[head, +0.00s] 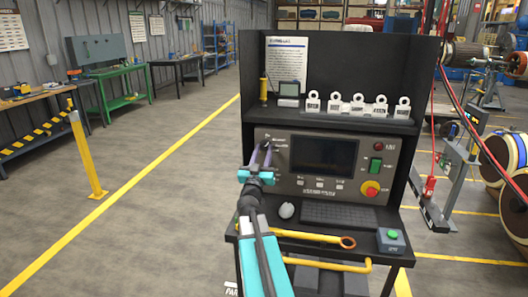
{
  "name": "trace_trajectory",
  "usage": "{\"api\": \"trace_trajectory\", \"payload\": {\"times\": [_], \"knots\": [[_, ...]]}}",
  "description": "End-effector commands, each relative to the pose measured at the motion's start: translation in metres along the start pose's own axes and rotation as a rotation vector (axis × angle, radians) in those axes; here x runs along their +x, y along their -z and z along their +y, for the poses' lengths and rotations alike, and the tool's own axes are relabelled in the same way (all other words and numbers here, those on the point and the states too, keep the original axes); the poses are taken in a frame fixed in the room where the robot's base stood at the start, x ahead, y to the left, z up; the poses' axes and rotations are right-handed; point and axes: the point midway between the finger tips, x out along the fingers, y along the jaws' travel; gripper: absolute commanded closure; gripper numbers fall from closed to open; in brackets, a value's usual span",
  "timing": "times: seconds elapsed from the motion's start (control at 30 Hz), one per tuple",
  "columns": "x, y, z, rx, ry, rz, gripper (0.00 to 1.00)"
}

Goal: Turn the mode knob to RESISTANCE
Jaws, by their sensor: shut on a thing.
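The console's grey control panel (348,196) faces me, with a dark screen (323,156) in its middle. My gripper (263,152) reaches up to the left part of this panel, beside the screen. Its two purple-grey fingers point at the panel and are shut on the mode knob. The knob itself is hidden behind the fingers. Small white labels surround the fingertips, but they are too small to read. I cannot tell which mode the knob points at.
Right of the screen are a red lamp (379,147), a green switch (376,165) and a red-yellow stop button (370,188). A mouse (287,211), keyboard (338,214), yellow wrench (300,236) and green-button box (391,240) lie below. Open floor (150,200) stretches left.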

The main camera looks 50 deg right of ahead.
Motion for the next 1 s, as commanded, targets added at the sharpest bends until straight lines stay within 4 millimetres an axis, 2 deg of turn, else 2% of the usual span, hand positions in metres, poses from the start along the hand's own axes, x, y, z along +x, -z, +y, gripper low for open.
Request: {"api": "trace_trajectory", "payload": {"times": [0.6, 0.63, 0.73, 1.0], "knots": [[-0.0017, -0.0019, -0.0042, 0.060, -0.016, -0.006, 0.93], [-0.0017, -0.0019, -0.0042, 0.060, -0.016, -0.006, 0.68], [-0.0016, -0.0016, -0.0041, 0.059, -0.016, -0.006, 0.52], [-0.0010, -0.0004, -0.0031, 0.059, -0.019, -0.003, 0.52]]}}
